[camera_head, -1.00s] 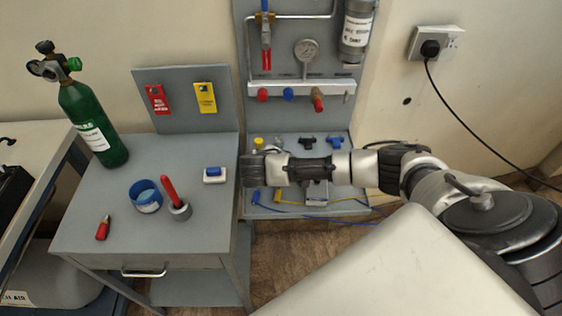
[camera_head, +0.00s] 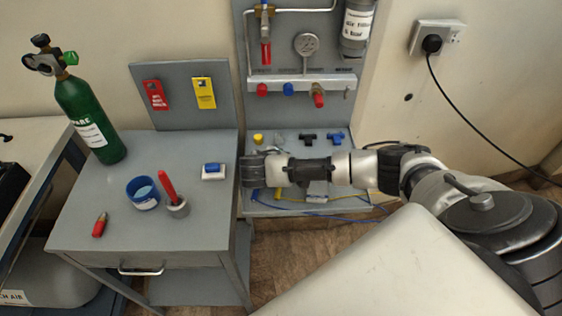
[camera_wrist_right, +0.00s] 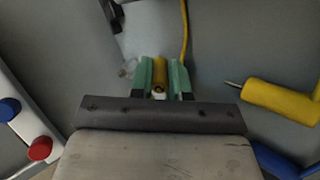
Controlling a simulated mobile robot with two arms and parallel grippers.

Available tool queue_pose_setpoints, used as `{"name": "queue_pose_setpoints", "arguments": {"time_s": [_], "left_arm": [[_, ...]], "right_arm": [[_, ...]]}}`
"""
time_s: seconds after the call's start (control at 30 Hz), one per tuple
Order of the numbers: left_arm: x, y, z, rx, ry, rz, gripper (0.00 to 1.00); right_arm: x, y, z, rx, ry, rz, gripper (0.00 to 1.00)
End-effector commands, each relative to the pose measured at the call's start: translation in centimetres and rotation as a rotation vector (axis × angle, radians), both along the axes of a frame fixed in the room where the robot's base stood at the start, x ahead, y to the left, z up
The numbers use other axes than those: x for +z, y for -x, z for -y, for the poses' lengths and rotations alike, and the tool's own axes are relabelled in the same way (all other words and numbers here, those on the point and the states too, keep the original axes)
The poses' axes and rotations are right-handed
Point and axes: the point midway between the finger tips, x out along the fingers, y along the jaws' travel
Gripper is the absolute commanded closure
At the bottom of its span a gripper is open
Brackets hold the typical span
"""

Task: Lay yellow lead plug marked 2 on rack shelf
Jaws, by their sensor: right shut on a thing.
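My right gripper (camera_head: 253,170) is over the left part of the grey rack shelf (camera_head: 345,208), beside the side table. In the right wrist view its green fingertips (camera_wrist_right: 161,76) are shut on a yellow lead plug (camera_wrist_right: 160,72), with a yellow lead running up from there. A second yellow plug (camera_wrist_right: 280,98) with a metal tip lies apart to the right on the grey surface. In the head view a yellow plug (camera_head: 278,193) shows just below the hand; I cannot tell which one. The left gripper is out of view.
A blue plug (camera_wrist_right: 285,163) lies at lower right in the wrist view. Blue and yellow leads cross the shelf front. Black and blue fittings (camera_head: 308,138) stand at the back. The side table (camera_head: 110,185) holds a green cylinder (camera_head: 93,120), a blue tub and a red-handled tool.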

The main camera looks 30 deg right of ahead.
Motion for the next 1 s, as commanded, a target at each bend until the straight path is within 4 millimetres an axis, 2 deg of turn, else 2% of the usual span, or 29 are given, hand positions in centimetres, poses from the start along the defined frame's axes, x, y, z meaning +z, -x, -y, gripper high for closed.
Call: {"name": "queue_pose_setpoints", "arguments": {"time_s": [0.1,0.13,0.3,0.83,1.0], "left_arm": [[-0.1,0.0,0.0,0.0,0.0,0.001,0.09],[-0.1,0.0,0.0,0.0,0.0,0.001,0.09],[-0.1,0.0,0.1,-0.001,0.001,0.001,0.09],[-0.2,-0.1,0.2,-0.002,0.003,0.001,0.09],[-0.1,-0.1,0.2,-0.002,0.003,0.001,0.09]], "right_arm": [[-0.3,0.0,0.0,0.0,0.0,0.0,1.0],[-0.2,0.0,0.0,0.001,0.0,0.001,0.8],[-0.3,0.0,-0.1,0.001,-0.001,0.0,0.54],[-0.8,0.3,-0.4,0.008,-0.007,-0.011,0.54],[-0.2,0.6,-1.1,0.01,-0.01,-0.01,0.54]]}}
